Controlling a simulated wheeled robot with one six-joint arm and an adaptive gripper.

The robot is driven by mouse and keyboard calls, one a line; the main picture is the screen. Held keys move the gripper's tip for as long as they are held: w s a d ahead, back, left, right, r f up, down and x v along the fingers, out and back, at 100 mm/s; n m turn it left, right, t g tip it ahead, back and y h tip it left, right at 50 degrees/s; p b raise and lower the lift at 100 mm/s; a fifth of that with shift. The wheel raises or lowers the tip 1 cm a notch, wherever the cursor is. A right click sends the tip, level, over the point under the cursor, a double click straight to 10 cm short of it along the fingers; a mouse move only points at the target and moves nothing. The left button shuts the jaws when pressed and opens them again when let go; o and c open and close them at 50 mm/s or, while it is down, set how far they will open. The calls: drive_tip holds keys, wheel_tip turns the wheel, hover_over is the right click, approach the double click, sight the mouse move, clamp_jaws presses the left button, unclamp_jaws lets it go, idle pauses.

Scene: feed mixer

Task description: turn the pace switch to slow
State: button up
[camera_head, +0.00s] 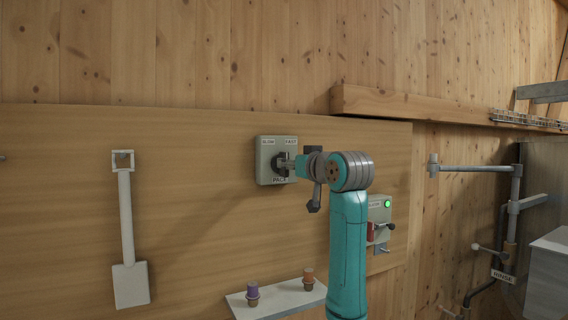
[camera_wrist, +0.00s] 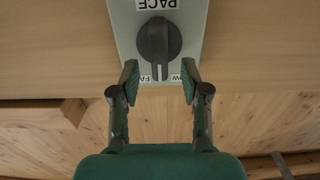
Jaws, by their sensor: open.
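The pace switch is a grey box (camera_head: 262,176) on the wooden board, with SLOW and FAST labels at its top and PACE below. Its dark round knob (camera_wrist: 158,42) shows in the wrist view, where the box (camera_wrist: 194,22) appears upside down. The knob's pointer is toward the label side, between the partly hidden FAST and SLOW labels; I cannot tell its exact setting. My gripper (camera_wrist: 160,76) is open, one finger on each side of the knob's pointer end, with gaps visible. In the head view my gripper (camera_head: 290,165) is at the box and partly covers the knob.
A control box with a green light (camera_head: 388,204) and red switch is right of my arm. A small shelf (camera_head: 276,300) with two capped items is below. A white shovel (camera_head: 127,220) hangs left. A wooden beam (camera_head: 420,104) juts out at upper right.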

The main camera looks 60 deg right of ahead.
drive_tip(key=shift+x, duration=2.3)
clamp_jaws()
